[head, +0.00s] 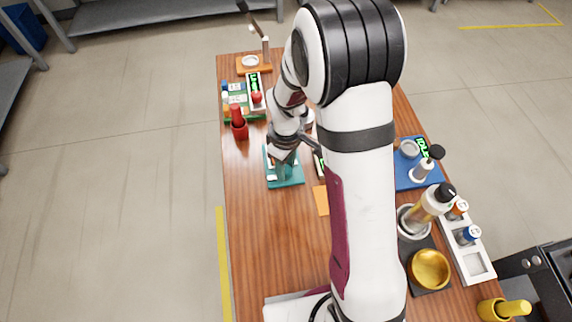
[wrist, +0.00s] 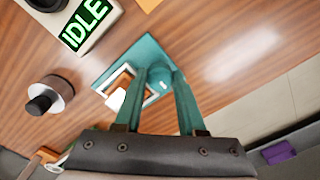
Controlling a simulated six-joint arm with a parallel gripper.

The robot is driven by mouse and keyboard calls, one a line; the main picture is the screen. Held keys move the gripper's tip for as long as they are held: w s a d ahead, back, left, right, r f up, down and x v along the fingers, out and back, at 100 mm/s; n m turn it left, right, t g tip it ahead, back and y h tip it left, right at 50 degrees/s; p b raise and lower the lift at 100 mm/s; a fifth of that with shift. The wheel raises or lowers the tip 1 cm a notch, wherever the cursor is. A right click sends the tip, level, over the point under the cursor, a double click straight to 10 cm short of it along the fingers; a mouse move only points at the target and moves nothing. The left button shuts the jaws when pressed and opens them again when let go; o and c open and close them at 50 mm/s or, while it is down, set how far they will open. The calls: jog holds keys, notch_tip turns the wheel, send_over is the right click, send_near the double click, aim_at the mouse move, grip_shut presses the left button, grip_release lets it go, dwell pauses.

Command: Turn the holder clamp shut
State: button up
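A teal holder stands on a square teal plate (wrist: 112,77) on the wooden table, and the plate also shows in the head view (head: 290,183). Contact between fingers and post cannot be made out. In the head view my gripper (head: 283,155) partly covers the holder. The clamp's exact position is hidden.
A device with a green IDLE display (wrist: 86,22) and a round knob with a black top (wrist: 48,96) stand near the plate. A red bottle (head: 239,128) stands behind left. A blue tray (head: 418,182) and a white rack (head: 475,262) are at right. The front-left tabletop is clear.

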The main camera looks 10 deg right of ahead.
grip_shut()
jog(key=shift+m, duration=0.3)
jog(key=m, duration=0.3)
jog(key=shift+m, duration=0.3)
jog(key=m, duration=0.4)
jog(key=shift+m, duration=0.3)
jog(key=m, duration=0.4)
jog(key=shift+m, duration=0.3)
jog(key=shift+a+m, duration=0.1)
jog(key=shift+m, duration=2.1)
